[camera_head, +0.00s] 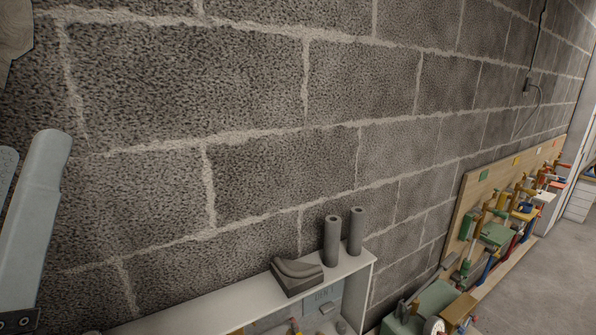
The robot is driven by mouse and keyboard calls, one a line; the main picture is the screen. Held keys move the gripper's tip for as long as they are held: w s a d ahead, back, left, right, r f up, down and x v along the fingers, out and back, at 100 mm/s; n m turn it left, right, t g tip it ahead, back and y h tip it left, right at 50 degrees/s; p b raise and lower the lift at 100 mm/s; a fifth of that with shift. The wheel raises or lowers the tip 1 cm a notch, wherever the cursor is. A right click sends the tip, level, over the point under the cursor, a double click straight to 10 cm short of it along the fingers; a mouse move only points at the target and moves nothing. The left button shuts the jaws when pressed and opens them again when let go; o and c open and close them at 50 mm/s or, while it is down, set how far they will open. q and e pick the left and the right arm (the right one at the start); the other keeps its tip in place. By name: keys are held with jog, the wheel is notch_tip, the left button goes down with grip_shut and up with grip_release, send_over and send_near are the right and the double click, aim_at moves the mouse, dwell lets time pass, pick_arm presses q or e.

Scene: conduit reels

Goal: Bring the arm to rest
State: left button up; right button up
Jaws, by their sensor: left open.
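My left gripper (29,152) shows at the left edge of the head view, with its pale grey fingers pointing up. One finger is in full view and the other is cut off by the picture's edge. The fingers are apart and nothing shows between them. The gripper is in front of the block wall (280,90) and touches nothing that I can see. My right gripper is not in view.
A white shelf (215,310) runs along the wall below. It bears a dark grey moulded block (297,278) and two dark tubes (332,241). A wooden board with several clamps (500,205) stands at the right. A green machine (425,305) sits at the bottom. Floor at the far right is clear.

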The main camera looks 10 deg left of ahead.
pick_arm(q)
notch_tip(320, 180, up, 38)
jog(key=w+d+m+h+p, duration=0.1)
jog(key=d+m+h+p, duration=0.35)
jog(key=p, duration=3.35)
notch_tip(320, 180, down, 61)
jog(key=a+m+h+b, duration=0.1)
jog(key=b, duration=6)
jog(key=shift+a+r+g, duration=0.2)
jog(key=shift+a+g, duration=0.1)
jog(key=shift+m+h, duration=0.25)
jog(key=shift+c, duration=0.3)
